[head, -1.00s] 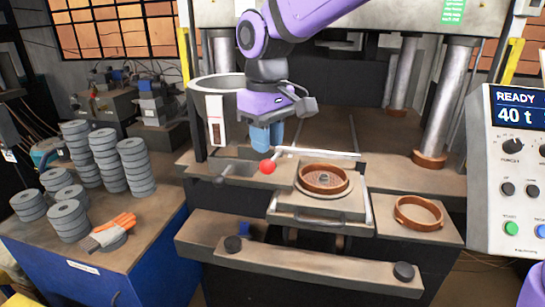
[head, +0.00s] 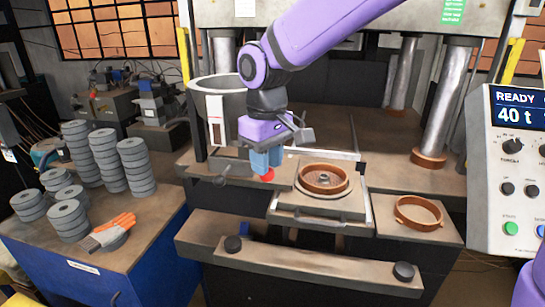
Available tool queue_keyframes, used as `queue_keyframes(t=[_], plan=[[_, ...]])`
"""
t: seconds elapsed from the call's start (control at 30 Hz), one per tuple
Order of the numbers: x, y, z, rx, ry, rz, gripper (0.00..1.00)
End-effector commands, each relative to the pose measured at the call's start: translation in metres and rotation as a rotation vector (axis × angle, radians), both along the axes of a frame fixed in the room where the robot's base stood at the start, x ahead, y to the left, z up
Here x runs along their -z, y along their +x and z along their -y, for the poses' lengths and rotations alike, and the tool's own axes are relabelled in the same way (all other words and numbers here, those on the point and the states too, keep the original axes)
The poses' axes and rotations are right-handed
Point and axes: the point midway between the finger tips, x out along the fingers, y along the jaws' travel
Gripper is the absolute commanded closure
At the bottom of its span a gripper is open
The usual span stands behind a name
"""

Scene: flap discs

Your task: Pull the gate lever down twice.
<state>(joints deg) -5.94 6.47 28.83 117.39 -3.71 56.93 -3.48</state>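The gate lever ends in a red ball knob (head: 267,175) in front of the grey hopper (head: 207,92), low on the press's left side. Its dark pivot end (head: 220,181) shows to the left of the knob. My gripper (head: 266,163) points down with its blue fingers right at the knob, overlapping its upper part. The fingers hide most of the lever's rod. I cannot tell whether they are closed on the knob or only touching it from above.
A brown ring mould (head: 323,179) sits on the sliding plate right of the lever. Another ring (head: 418,213) lies further right. Stacks of grey discs (head: 136,165) and a glove (head: 107,233) are on the blue bench at left. A control panel (head: 515,170) stands at right.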

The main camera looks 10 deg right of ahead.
Motion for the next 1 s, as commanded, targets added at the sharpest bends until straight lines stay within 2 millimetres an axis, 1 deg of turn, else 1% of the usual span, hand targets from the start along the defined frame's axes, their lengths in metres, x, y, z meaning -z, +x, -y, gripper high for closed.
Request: queue_keyframes(t=[1.0], plan=[[0.053, 0.0, 0.001, 0.001, -0.001, -0.003, 0.74]])
